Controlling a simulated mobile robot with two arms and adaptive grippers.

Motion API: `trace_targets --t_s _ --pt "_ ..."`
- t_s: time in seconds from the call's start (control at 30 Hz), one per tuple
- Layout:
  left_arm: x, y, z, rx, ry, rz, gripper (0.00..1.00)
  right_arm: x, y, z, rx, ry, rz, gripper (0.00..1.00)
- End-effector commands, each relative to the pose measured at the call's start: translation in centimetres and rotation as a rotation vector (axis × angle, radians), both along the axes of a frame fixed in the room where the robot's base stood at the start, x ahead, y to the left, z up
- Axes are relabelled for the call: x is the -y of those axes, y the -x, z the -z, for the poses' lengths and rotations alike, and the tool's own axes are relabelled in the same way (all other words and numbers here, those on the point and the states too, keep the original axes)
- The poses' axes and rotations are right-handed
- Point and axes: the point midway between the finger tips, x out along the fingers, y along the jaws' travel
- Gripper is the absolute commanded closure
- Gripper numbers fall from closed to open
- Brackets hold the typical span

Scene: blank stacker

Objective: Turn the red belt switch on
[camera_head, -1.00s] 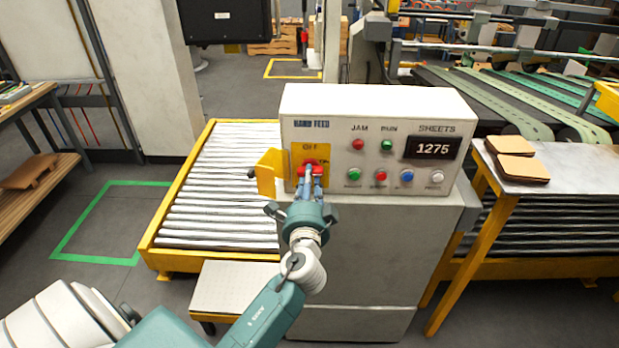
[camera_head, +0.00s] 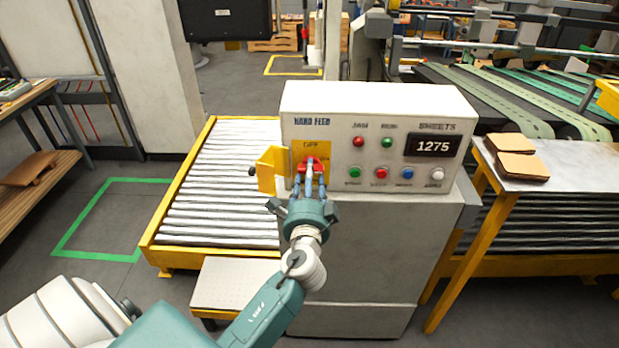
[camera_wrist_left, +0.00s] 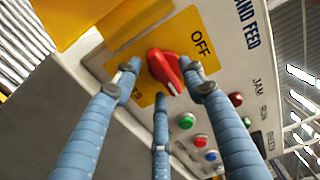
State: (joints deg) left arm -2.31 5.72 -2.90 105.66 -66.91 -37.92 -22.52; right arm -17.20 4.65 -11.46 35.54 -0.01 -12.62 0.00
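The red belt switch (camera_head: 313,164) is a rotary knob on a yellow plate (camera_head: 325,149) on the white control box. Its grip bar lies roughly level across the plate, below the OFF label. It also shows in the left wrist view (camera_wrist_left: 163,68), with a small pale mark at its lower end. My left gripper (camera_head: 310,182) is at the knob with its fingers spread around it. In the left wrist view the fingers (camera_wrist_left: 163,75) stand apart, with a visible gap beside the knob; contact is unclear. My right gripper is not in view.
A yellow flap (camera_head: 270,168) stands out just left of the switch. Coloured buttons (camera_head: 381,172), lamps and a 1275 display (camera_head: 432,146) are to its right. A roller conveyor (camera_head: 222,185) lies left, and a table with brown sheets (camera_head: 520,165) right.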

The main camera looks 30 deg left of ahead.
Motion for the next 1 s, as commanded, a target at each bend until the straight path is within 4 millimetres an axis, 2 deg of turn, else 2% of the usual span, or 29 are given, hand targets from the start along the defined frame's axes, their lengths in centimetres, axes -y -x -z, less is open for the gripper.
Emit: trace_targets --t_s 0.17,0.27,0.7,0.83,1.0 --pt "0.1 0.2 0.0 0.001 0.002 0.0 0.58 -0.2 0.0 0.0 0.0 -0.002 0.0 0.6" --pt "0.6 1.0 0.0 0.0 0.002 0.001 0.58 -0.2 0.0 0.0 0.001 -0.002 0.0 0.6" --pt "5.1 8.4 0.1 -0.002 0.002 -0.001 0.58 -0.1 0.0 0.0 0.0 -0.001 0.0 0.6" --pt "5.9 9.7 0.1 -0.002 0.001 0.0 0.58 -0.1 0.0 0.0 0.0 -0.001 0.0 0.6" --pt "6.3 10.3 0.0 0.001 0.001 -0.001 0.58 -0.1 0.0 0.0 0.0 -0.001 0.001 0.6"
